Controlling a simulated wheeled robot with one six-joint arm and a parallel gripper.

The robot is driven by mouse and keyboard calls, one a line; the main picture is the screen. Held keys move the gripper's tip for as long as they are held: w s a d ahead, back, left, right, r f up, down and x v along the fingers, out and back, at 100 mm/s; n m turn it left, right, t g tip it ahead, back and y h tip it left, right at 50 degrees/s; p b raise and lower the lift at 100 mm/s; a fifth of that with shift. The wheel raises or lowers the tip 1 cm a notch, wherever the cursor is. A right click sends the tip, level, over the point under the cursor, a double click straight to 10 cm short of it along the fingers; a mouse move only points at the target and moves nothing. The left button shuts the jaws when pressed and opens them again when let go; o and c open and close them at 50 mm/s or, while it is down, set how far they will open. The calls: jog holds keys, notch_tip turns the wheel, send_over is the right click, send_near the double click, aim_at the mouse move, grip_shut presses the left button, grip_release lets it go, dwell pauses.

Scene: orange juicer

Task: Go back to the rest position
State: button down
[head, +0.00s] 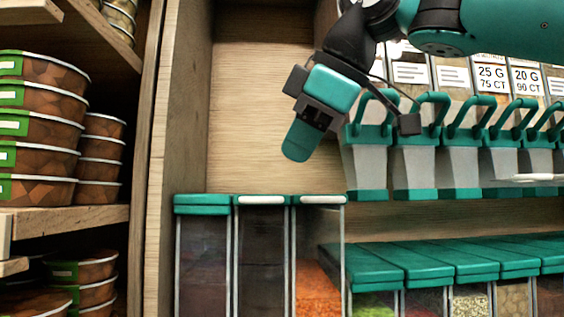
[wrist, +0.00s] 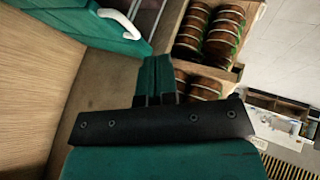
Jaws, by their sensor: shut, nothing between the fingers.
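My gripper (head: 297,150) is in the upper middle of the head view, in front of the bare wooden back panel (head: 262,95) of the shelf. Its teal fingers point down and slightly left, above the lidded clear bins and left of the hanging dispensers. In the wrist view my gripper (wrist: 155,68) shows its two teal fingers side by side and closed together, with nothing held between them.
Dispensers with teal handles (head: 369,165) stand in a row close to my gripper's right. Tall bins with teal lids (head: 202,204) stand below. Stacked round containers (head: 38,130) fill shelves beyond the wooden post (head: 178,120). The bay around the gripper's left is empty.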

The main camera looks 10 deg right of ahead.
notch_tip(320, 180, down, 21)
jog(key=s+d+m+g+b, duration=0.3)
jog(key=m+b, duration=0.1)
jog(key=b, duration=0.1)
jog(key=s+d+f+m+g+b, duration=0.1)
jog(key=s+d+f+m+b, duration=0.1)
jog(key=s+f, duration=0.4)
jog(key=s+d+f+m+g+b, duration=0.2)
jog(key=s+f, duration=0.4)
jog(key=f, duration=1.1)
jog(key=shift+d+f+m+h+b, duration=0.3)
jog(key=shift+d+m+h, duration=0.1)
jog(key=shift+m, duration=0.2)
